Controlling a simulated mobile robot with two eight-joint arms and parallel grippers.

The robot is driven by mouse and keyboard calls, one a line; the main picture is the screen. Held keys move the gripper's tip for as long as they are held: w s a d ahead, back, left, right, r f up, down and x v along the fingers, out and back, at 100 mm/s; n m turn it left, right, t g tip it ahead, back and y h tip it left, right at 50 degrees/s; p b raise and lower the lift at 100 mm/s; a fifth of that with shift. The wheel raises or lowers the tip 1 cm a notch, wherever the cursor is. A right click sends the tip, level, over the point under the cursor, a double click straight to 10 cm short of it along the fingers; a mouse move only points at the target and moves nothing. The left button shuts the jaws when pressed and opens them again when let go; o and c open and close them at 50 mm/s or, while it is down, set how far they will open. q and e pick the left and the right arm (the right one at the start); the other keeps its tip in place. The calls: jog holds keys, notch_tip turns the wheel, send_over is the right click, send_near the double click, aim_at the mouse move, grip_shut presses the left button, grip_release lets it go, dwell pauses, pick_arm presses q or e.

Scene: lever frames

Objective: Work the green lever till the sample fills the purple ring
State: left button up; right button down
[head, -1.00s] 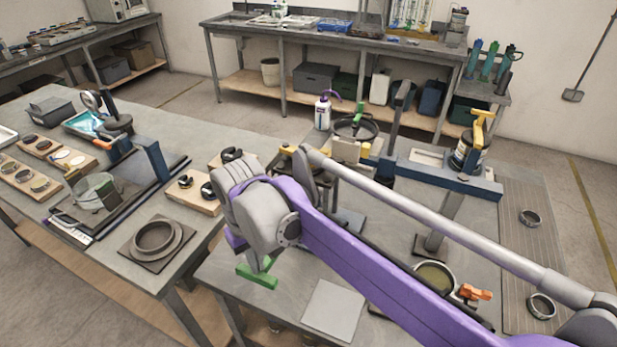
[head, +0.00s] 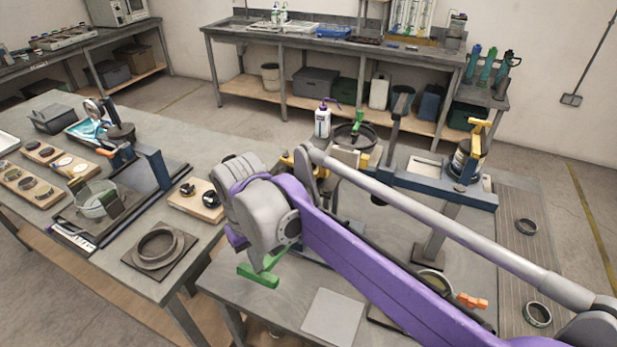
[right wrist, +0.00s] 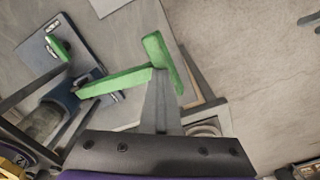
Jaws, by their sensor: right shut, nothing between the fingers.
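I cannot make out the purple ring or the sample. My left gripper is not in view.
My purple right arm covers much of the near table. A grey square plate (head: 333,316) lies in front. A left table holds a grey ring (head: 158,256) and trays.

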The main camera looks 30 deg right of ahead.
pick_arm(q)
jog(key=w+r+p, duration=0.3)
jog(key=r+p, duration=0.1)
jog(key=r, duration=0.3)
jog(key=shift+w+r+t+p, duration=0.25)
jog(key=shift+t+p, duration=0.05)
jog(key=shift+p, duration=0.05)
pick_arm(e)
notch_tip(320, 180, up, 10)
jog(key=w+d, duration=0.1)
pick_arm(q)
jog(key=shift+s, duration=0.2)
pick_arm(e)
jog(key=shift+s, duration=0.2)
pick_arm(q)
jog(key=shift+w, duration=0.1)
pick_arm(e)
jog(key=shift+w+f, duration=0.1)
jog(key=shift+w, duration=0.05)
